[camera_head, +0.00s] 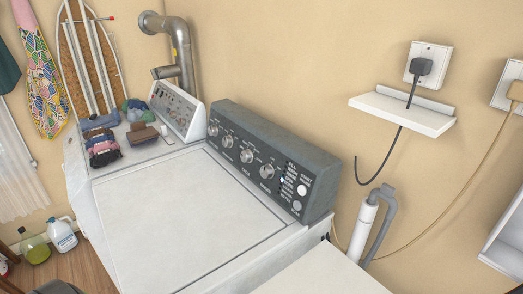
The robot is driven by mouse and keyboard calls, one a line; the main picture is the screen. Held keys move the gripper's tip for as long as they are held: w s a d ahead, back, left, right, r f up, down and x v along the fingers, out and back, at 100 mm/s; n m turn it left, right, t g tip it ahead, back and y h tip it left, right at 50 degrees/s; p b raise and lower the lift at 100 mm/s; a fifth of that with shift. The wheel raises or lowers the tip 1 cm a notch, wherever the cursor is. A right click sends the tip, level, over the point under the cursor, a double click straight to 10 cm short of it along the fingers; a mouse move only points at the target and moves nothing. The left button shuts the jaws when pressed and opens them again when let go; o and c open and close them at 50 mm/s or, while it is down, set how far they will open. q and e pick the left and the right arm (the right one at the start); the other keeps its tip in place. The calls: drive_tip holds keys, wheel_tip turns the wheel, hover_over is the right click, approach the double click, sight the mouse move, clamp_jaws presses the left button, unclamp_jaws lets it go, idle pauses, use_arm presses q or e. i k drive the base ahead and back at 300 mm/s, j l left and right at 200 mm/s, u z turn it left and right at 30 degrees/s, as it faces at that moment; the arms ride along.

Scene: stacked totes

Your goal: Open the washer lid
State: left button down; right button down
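The white washer (287,249) fills the middle of the head view, with a dark grey control panel (262,157) of knobs and buttons along its back. Its white lid (185,215) lies flat and closed, outlined by a thin dark seam. The lid's near part is cut off by the bottom of the picture. Neither of my grippers can be made out in this view.
A second white machine (106,170) stands beside the washer at the left, with folded clothes (103,147) on it. A white surface (322,272) adjoins the washer at lower right. A wall shelf (402,111) is above. Bottles (62,235) stand on the floor. The lid top is clear.

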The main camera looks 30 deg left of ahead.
sight(168, 226)
drive_tip(key=k+j, duration=0.2)
drive_tip(key=k+j+u, duration=0.15)
drive_tip(key=u, duration=0.3)
drive_tip(key=k+j+u, duration=0.1)
drive_tip(key=j+u, duration=0.3)
drive_tip(key=u, duration=1)
